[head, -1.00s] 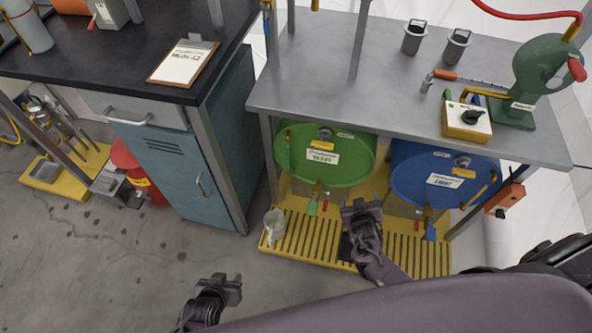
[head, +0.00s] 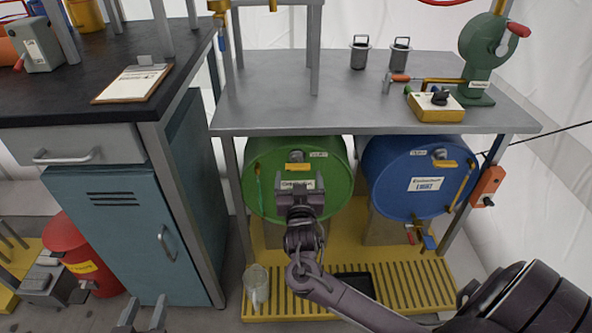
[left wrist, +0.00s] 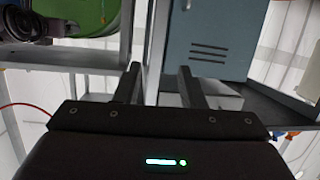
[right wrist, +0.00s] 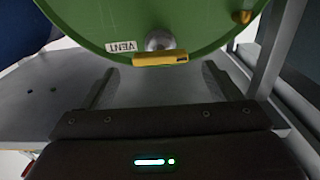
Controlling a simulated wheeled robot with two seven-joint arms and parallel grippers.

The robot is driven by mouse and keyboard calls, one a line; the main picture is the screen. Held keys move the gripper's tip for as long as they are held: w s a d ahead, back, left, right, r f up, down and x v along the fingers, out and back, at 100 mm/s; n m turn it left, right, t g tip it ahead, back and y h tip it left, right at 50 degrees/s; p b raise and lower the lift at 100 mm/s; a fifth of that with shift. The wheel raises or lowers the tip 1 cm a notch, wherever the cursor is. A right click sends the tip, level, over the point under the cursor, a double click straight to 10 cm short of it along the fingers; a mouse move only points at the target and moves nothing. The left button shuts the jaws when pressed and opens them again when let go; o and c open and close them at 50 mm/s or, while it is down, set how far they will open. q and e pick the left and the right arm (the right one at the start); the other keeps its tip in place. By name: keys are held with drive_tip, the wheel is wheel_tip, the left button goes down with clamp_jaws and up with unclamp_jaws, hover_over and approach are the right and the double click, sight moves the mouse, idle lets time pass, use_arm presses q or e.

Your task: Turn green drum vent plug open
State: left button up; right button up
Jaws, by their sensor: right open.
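The green drum (head: 332,188) lies on its side under the steel bench, its round face toward me. Its vent plug (head: 296,156) sits near the top of the face, with a yellow handle (head: 298,167) lying level. In the right wrist view the plug (right wrist: 159,41) and handle (right wrist: 161,58) show beside a VENT label. My right gripper (head: 300,187) is open and empty in front of the drum, just below the handle in the head view. It hides part of the drum's label. My left gripper (head: 143,312) is open and empty, low in front of the blue cabinet.
A blue drum (head: 395,180) with its own yellow handle lies to the right. The bench top (head: 290,95) overhangs both drums. A glass jug (head: 256,287) stands on the yellow slatted platform (head: 395,290). A blue cabinet (head: 110,225) and red can (head: 75,250) are left.

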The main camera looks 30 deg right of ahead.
sight(298, 169)
drive_tip(key=b+x, duration=0.1)
drive_tip(key=x, duration=0.4)
drive_tip(key=shift+a, duration=0.1)
use_arm(q)
wheel_tip(298, 169, up, 11)
drive_tip(key=w+t+h, duration=0.1)
drive_tip(key=t+h, duration=0.1)
drive_tip(key=t, duration=0.3)
drive_tip(key=shift+w+a+t, duration=0.2)
drive_tip(key=shift+w+t, duration=0.1)
use_arm(e)
drive_tip(key=shift+w+d, duration=0.2)
drive_tip(key=shift+w, duration=0.1)
